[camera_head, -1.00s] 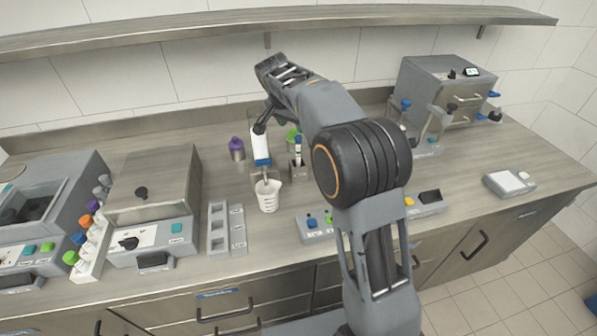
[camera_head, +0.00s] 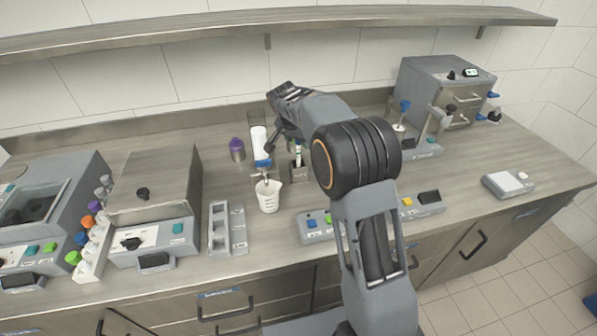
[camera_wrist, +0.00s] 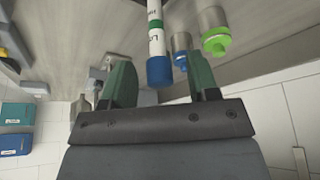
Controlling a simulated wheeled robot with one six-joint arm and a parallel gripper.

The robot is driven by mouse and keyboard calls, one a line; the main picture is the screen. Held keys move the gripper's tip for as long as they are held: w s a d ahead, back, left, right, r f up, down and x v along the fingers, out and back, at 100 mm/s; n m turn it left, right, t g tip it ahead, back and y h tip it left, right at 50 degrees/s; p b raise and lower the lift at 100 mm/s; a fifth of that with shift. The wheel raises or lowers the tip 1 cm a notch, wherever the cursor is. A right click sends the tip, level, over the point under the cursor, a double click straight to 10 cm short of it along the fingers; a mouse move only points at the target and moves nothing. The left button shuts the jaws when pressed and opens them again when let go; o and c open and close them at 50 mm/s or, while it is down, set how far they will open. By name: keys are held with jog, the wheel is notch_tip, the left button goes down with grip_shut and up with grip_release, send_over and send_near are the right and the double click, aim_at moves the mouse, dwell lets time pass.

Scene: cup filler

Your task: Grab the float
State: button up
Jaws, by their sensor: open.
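The float, as best I can tell, is a slim white stick with a green band, dark lettering and a blue end. In the wrist view the float (camera_wrist: 156,42) shows between the two green fingers of my gripper (camera_wrist: 162,82), with a gap on both sides. In the head view the float (camera_head: 298,150) stands upright in a small grey metal holder (camera_head: 300,174). My gripper (camera_head: 287,137) is open beside its upper part, partly hidden by my own wrist. I cannot tell how far apart they are in depth.
A filler column (camera_head: 259,143) with a blue lower end stands left of the holder, above a white cup (camera_head: 268,196). Bottles with green (camera_wrist: 216,40) and blue (camera_wrist: 181,58) caps stand close by. A purple-capped bottle (camera_head: 237,149) is further left.

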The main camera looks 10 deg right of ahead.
jog(key=shift+c, duration=0.3)
grip_shut()
jog(key=shift+r, duration=0.1)
